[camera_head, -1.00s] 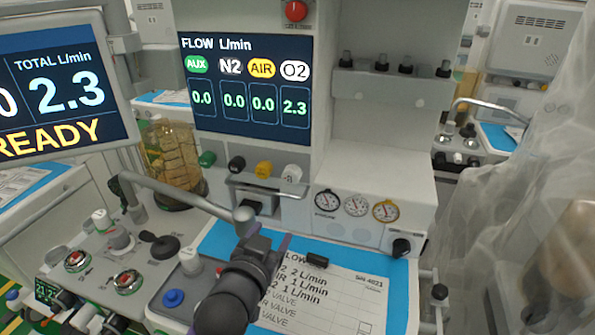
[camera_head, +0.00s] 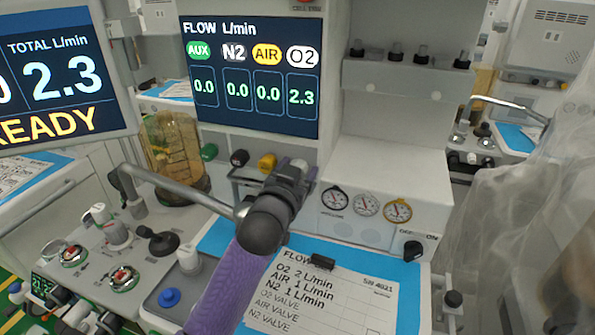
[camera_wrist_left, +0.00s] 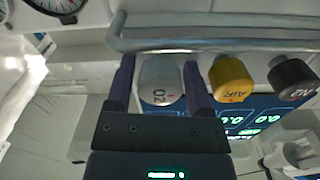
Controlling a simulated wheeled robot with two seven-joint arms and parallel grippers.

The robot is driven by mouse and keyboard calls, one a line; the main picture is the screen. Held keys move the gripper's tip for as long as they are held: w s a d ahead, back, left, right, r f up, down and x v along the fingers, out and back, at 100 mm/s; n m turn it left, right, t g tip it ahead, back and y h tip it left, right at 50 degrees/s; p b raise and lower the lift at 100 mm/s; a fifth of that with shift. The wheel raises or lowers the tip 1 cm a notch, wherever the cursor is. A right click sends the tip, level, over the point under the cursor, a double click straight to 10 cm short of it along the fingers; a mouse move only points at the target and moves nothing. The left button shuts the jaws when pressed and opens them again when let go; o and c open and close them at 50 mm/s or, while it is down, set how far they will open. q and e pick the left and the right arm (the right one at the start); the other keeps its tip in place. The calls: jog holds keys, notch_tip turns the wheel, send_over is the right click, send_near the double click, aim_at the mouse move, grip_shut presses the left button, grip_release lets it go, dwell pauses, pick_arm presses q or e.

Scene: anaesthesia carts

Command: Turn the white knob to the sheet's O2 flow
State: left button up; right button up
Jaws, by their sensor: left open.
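The white O2 knob (camera_wrist_left: 161,82) sits between the two open fingers of my left gripper (camera_wrist_left: 157,85) in the left wrist view. I cannot tell whether the fingers touch it. In the head view my left gripper (camera_head: 297,172) hides most of the knob. The flow screen (camera_head: 252,78) reads O2 2.3, with AUX, N2 and AIR at 0.0. The flow sheet (camera_head: 320,295) lists O2 2 L/min, AIR 1 L/min and N2 1 L/min. My right gripper is not in view.
The yellow AIR knob (camera_wrist_left: 231,78) and black N2 knob (camera_wrist_left: 292,76) stand beside the O2 knob. A metal rail (camera_wrist_left: 215,40) runs close by the knobs. Gauges (camera_head: 366,204) are to the right. The total display (camera_head: 62,80) reads 2.3.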

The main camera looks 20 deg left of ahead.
pick_arm(q)
jog(key=c, duration=0.6)
grip_shut()
jog(key=shift+r+m+p, duration=0.3)
jog(key=shift+m+p, duration=0.3)
jog(key=shift+p, duration=0.4)
jog(key=shift+m, duration=0.4)
jog(key=shift+f, duration=0.25)
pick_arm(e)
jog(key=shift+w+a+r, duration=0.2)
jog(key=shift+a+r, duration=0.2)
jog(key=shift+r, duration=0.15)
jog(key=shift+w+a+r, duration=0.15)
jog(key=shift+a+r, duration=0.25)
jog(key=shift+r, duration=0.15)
pick_arm(q)
jog(key=o, duration=0.6)
grip_release()
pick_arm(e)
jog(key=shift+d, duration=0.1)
pick_arm(q)
jog(key=shift+s, duration=0.1)
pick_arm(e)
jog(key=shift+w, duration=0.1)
